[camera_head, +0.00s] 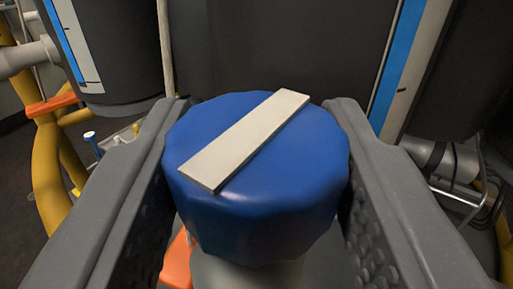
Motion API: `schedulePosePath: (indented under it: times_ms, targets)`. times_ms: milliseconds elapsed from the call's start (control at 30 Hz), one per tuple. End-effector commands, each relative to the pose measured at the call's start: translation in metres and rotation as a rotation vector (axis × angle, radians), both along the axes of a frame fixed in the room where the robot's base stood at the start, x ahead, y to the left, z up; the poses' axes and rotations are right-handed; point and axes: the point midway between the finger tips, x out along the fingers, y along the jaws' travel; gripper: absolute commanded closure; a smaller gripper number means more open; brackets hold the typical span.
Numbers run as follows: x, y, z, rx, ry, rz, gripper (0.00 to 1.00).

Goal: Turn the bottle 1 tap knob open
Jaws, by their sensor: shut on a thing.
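A blue round tap knob (285,170) with faceted sides fills the middle of the view. A pale flat bar (245,138) lies across its top, slanting from lower left to upper right. My gripper (262,180) is shut on the knob, with one grey finger on its left side and the other on its right. The textured inner pads press close to the knob's sides. A pale stem (245,272) shows below the knob. No label shows which bottle this knob belongs to.
Dark cylinders with blue and white stripes (397,65) stand behind the knob. Yellow pipes (50,175) with orange clamps (52,105) run along the left. A smaller blue knob (91,140) sits at the left. A grey fitting (455,165) is at the right.

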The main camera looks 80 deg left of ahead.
Motion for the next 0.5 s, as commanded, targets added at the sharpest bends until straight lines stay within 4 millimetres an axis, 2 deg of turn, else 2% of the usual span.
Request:
schedulePosePath:
  times_ms: [500]
  targets:
    - [0.0003,0.0013,-0.0019,0.002,-0.001,0.231,0.84]
